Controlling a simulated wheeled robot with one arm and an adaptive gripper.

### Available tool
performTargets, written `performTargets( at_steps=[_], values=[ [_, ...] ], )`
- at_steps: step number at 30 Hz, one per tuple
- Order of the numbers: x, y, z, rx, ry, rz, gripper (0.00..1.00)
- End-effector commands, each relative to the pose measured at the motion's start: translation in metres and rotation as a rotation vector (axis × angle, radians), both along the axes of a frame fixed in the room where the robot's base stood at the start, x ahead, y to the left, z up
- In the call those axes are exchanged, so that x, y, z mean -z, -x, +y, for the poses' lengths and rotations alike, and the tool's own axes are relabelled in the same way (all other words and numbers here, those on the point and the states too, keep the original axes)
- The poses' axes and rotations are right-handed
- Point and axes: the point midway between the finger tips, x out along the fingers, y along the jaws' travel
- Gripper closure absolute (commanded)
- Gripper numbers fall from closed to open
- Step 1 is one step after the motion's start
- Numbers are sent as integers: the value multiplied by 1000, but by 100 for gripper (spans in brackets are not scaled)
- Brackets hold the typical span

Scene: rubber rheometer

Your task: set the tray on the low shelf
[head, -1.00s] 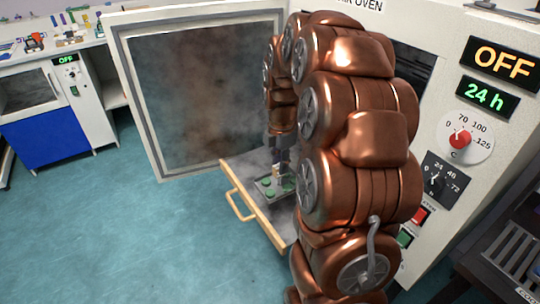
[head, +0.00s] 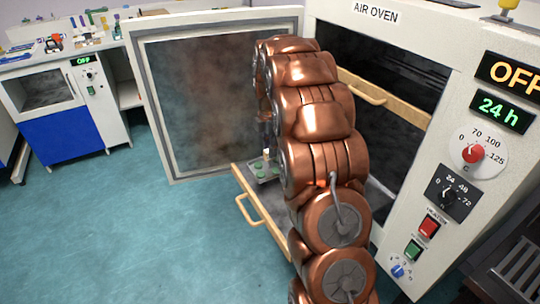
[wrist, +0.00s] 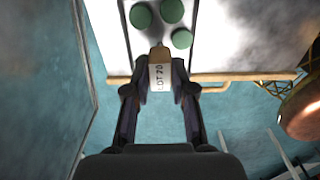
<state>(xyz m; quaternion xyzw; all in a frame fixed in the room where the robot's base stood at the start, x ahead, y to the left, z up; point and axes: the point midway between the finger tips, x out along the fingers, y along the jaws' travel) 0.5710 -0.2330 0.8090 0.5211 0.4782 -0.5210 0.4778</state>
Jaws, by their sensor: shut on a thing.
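The tray (head: 262,173) is a small grey plate carrying several green discs. It shows at the top of the wrist view (wrist: 150,40), with a pale tab marked like "LOT 70" toward me. My gripper (wrist: 159,82) is shut on this tab; in the head view the gripper is mostly hidden behind my copper arm. The low shelf (head: 256,208) is a grey board pulled out of the air oven, with a wooden bar handle at its front. The tray is over the low shelf; I cannot tell whether it touches it.
The air oven (head: 455,110) stands open, its door (head: 210,105) swung out to the left. An upper shelf with a wooden handle (head: 361,86) sits higher in the oven. A bench with a blue-fronted cabinet (head: 66,136) is at the far left. The floor (head: 120,220) in front is clear.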

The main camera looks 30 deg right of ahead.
Motion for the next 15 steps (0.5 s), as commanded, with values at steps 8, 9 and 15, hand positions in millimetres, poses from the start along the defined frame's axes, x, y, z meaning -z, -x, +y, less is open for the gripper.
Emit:
performTargets(
  at_steps=[8,9,15],
  values=[
    [20,1,0,0,-1,7,100],
    [25,0,0,0,-1,5,100],
    [34,-2,-1,-1,1,-2,100]
  ],
)
